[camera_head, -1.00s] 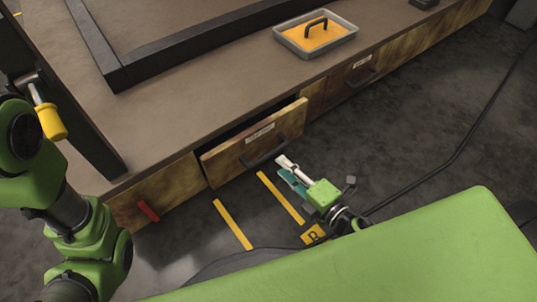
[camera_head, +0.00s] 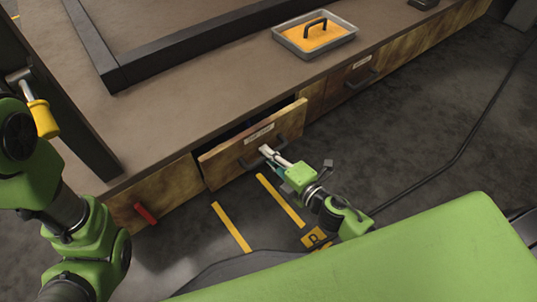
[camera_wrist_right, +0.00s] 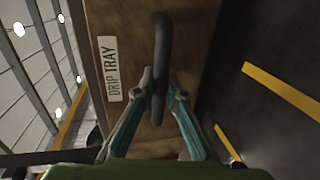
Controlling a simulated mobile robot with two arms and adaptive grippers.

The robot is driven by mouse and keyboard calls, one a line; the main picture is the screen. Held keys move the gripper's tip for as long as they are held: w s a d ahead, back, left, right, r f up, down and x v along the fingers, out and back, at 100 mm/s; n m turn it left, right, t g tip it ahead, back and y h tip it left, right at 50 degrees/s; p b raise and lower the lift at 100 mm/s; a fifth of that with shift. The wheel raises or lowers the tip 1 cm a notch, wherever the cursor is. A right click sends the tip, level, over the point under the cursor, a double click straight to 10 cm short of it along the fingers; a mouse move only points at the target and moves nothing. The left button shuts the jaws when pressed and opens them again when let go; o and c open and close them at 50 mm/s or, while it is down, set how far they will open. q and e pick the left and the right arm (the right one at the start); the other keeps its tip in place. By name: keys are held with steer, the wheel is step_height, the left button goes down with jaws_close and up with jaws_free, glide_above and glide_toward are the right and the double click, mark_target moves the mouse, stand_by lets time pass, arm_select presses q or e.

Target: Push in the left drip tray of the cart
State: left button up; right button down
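The left drip tray (camera_head: 222,163) is a wooden-fronted drawer that stands partly pulled out of the cart (camera_head: 185,108), with a dark gap behind its front. Its label reads DRIP TRAY in the right wrist view (camera_wrist_right: 108,68). Its dark bar handle (camera_wrist_right: 162,40) passes between my right fingertips. My right gripper (camera_head: 266,152) is at the handle, with its fingers drawn in close against both sides of the bar (camera_wrist_right: 161,88). My left arm stands at the left edge; its gripper is not in view.
Another closed drawer (camera_head: 347,88) is further right. A grey tray with an orange inside and black handle (camera_head: 315,38) sits on the cart top. A red handle (camera_head: 146,214) sticks out at the lower left. Yellow floor strips (camera_head: 232,227) and a black cable (camera_head: 455,155) lie nearby.

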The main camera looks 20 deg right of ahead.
mark_target(259, 146)
steer(key=shift+r+p+x, duration=0.2)
steer(key=shift+p+x, duration=0.15)
steer(key=shift+x, duration=0.6)
steer(key=shift+r+p+x, duration=0.2)
steer(key=shift+p+x, duration=0.1)
steer(key=shift+x, duration=0.65)
steer(key=shift+w, duration=0.35)
steer(key=c, duration=2.3)
jaws_free()
steer(key=shift+o, duration=1.1)
steer(key=shift+w+a, duration=0.1)
steer(key=shift+a, duration=0.05)
